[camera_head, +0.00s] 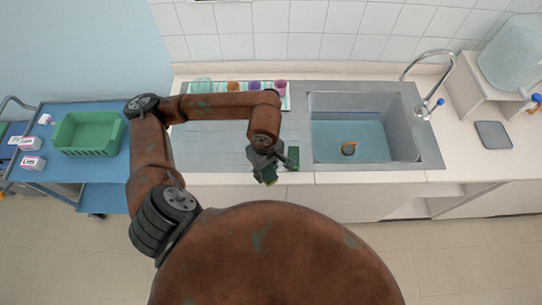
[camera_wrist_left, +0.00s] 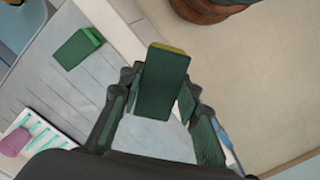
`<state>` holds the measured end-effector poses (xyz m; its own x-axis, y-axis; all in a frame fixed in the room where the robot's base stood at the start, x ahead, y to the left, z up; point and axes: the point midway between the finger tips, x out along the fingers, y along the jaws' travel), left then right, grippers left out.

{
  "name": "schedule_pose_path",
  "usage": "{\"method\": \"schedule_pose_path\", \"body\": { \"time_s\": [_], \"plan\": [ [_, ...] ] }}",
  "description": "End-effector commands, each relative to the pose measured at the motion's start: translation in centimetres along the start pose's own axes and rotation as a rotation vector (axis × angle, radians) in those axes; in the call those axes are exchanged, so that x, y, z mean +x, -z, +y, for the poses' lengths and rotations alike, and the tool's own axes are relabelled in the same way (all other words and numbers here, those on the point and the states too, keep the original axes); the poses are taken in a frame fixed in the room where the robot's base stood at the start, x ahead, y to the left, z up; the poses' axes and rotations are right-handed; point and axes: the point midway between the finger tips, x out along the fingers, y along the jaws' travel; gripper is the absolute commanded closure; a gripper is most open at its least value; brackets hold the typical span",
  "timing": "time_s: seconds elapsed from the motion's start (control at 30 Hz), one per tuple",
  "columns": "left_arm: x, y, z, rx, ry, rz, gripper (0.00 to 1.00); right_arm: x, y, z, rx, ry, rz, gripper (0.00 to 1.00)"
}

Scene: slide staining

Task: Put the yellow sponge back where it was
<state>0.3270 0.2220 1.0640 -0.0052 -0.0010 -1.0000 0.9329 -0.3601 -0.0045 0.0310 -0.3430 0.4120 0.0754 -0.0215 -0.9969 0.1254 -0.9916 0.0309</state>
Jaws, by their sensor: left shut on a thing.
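My left gripper (camera_head: 265,166) is shut on a block-shaped sponge, held near the front edge of the counter, left of the sink. The held sponge (camera_wrist_left: 163,82) shows a large dark green face and a thin yellow edge at its far end in the left wrist view; little of it shows in the head view (camera_head: 269,176). A second, green block (camera_head: 293,157) lies on the grey drainboard (camera_head: 215,150) beside the sink's left rim. It also lies apart from my fingers in the left wrist view (camera_wrist_left: 78,48). My right gripper is not in view.
A row of coloured pots, including a pink one (camera_head: 281,87), stands at the back. The tap (camera_head: 423,85) rises at the back right. A blue trolley (camera_head: 110,172) with a green basket (camera_head: 88,133) stands left.

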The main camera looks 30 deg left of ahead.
Motion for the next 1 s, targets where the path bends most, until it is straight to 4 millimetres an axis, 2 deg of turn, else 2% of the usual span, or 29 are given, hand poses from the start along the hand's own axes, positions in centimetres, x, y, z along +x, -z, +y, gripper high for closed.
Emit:
{"method": "schedule_pose_path", "body": {
  "time_s": [0.13, 0.27, 0.63, 0.8, 1.0],
  "plan": [
    [-0.3, -0.2, -0.8, -0.108, -0.002, 0.0, 0.96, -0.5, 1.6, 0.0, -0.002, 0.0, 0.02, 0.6],
    [0.1, 0.5, -0.2, -0.14, 0.0, 0.0, 0.96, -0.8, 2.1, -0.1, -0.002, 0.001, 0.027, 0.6],
    [3.7, 6.1, 6.1, -0.14, 0.001, -0.001, 0.96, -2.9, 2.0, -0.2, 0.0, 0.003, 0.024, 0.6],
    [7.0, 7.6, 7.9, -0.137, 0.001, -0.002, 0.96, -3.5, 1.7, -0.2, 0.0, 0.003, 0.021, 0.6],
    [8.8, 8.7, 9.0, -0.134, -0.001, -0.001, 0.96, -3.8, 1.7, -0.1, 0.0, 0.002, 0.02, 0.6]
  ]
}}
